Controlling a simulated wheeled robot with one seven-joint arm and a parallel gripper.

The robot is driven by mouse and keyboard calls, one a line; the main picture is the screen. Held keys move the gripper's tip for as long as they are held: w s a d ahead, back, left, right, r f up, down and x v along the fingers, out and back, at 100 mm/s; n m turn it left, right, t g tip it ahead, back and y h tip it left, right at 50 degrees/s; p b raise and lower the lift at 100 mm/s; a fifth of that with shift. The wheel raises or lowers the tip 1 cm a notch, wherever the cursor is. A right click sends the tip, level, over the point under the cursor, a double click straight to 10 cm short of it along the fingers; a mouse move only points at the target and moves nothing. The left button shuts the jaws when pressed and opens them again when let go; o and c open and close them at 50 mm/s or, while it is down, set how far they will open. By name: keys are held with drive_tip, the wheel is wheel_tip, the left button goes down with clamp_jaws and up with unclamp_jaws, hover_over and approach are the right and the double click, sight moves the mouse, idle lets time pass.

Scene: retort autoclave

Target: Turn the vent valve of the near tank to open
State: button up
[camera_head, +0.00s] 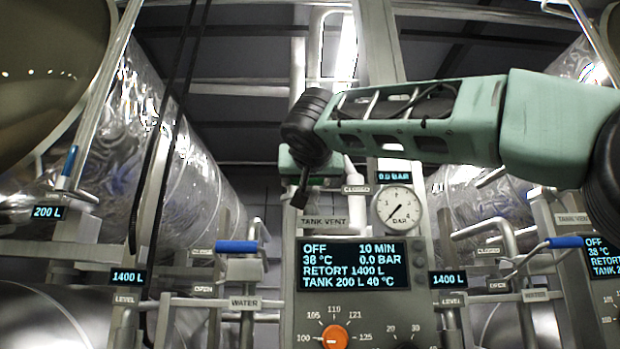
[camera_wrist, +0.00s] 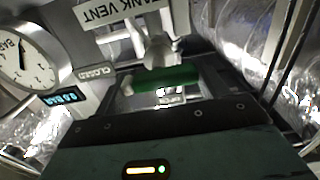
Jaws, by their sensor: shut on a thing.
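The vent valve's green lever handle (camera_wrist: 165,78) shows in the wrist view, below the TANK VENT sign (camera_wrist: 120,15) and beside a CLOSED label (camera_wrist: 95,72). My gripper (camera_wrist: 163,92) is shut on this handle, which lies crosswise in the view. In the head view my gripper (camera_head: 300,192) points down just above the TANK VENT sign (camera_head: 323,222), left of the CLOSED label (camera_head: 356,189). There the handle cannot be made out clearly behind my gripper. No open label for this valve shows.
A pressure gauge (camera_head: 397,207) with a 0.0 BAR readout is right of the valve. A control panel (camera_head: 352,264) reads OFF below it. Blue-handled valves (camera_head: 237,246) (camera_head: 566,242) flank the panel. Shiny tanks (camera_head: 170,150) and pipes stand on both sides.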

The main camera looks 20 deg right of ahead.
drive_tip(key=n+b, duration=0.1)
drive_tip(key=n, duration=0.2)
drive_tip(key=shift+f+n, duration=0.1)
drive_tip(key=shift+n, duration=0.3)
drive_tip(key=n, duration=0.5)
drive_tip(key=shift+a+b, duration=0.2)
drive_tip(key=shift+b, duration=0.1)
drive_tip(key=n, duration=0.5)
drive_tip(key=shift+w+p, duration=0.1)
drive_tip(key=shift+p, duration=0.2)
drive_tip(key=shift+a+f+n+p, duration=0.15)
drive_tip(key=shift+n+p, duration=0.3)
drive_tip(key=shift+n, duration=1.65)
drive_tip(key=shift+f, duration=0.1)
drive_tip(key=o, duration=1)
